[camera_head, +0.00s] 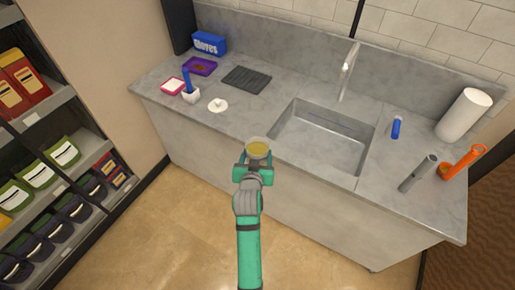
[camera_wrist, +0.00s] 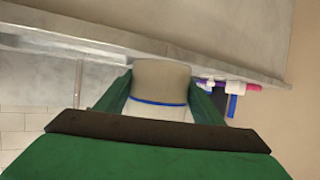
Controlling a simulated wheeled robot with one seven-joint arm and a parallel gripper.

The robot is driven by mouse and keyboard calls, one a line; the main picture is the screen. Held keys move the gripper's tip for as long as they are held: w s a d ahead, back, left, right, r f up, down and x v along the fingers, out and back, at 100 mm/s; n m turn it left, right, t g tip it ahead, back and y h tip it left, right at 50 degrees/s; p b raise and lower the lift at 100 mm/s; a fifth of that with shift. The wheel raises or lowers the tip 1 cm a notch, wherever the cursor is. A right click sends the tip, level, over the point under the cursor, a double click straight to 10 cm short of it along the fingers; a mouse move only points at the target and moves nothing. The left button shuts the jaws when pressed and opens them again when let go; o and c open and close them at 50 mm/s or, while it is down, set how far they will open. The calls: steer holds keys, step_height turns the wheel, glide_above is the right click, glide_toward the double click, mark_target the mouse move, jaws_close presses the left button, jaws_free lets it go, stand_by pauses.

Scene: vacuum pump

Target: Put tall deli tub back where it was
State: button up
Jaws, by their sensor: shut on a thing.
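The tall deli tub (camera_head: 259,144) is a round, clear-walled tub with yellowish contents seen from above in the head view. My gripper (camera_head: 254,168) is shut around it and holds it in front of the counter's front edge, left of the sink. In the wrist view the tub (camera_wrist: 160,82) shows as a beige and whitish cylinder with a blue line, between the two green fingers of my gripper (camera_wrist: 160,100). Part of its side is hidden by the gripper.
The grey counter (camera_head: 235,120) holds a sink (camera_head: 322,137), a white round lid-like piece (camera_head: 217,105), a black mat (camera_head: 247,79), a purple tray (camera_head: 199,66), a pink-edged tray (camera_head: 173,86) and a white cup (camera_head: 191,96). A paper roll (camera_head: 463,115) and orange stand (camera_head: 464,162) are right. Shelves (camera_head: 50,175) stand left.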

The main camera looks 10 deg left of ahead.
steer(key=s+d+f, duration=0.6)
steer(key=f, duration=0.5)
steer(key=s+d+f+m+h, duration=0.1)
steer(key=s+d+f, duration=0.5)
steer(key=f, duration=0.4)
steer(key=shift+d+f, duration=0.2)
steer(key=shift+f, duration=0.15)
steer(key=shift+w+d, duration=0.1)
